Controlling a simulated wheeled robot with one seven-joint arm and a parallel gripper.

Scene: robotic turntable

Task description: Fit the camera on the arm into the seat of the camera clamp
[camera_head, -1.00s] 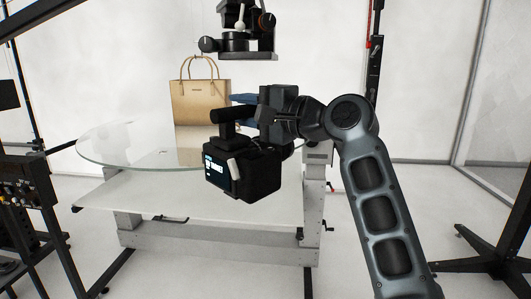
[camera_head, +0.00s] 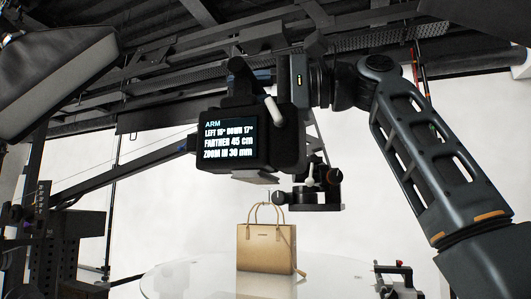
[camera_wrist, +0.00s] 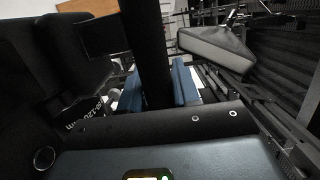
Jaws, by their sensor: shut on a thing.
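The black camera (camera_head: 245,135) is held up in the middle of the head view, its lit screen facing me. My gripper (camera_head: 264,76) is shut on its top handle. In the wrist view, the blue finger pads of my gripper (camera_wrist: 158,88) stand on both sides of the black handle (camera_wrist: 146,45). The camera clamp (camera_head: 315,192), dark with a round knob and a flat plate, shows below and right of the camera. The camera appears apart from the clamp; their distance in depth is hard to tell. The clamp's seat cannot be made out clearly.
A tan handbag (camera_head: 266,250) stands on the round glass turntable (camera_head: 170,280) below. A dark softbox (camera_head: 55,75) hangs at upper left. Overhead beams and rails cross the top. A stand with equipment (camera_head: 60,250) is at left. A small clamp-like device (camera_head: 394,278) sits at lower right.

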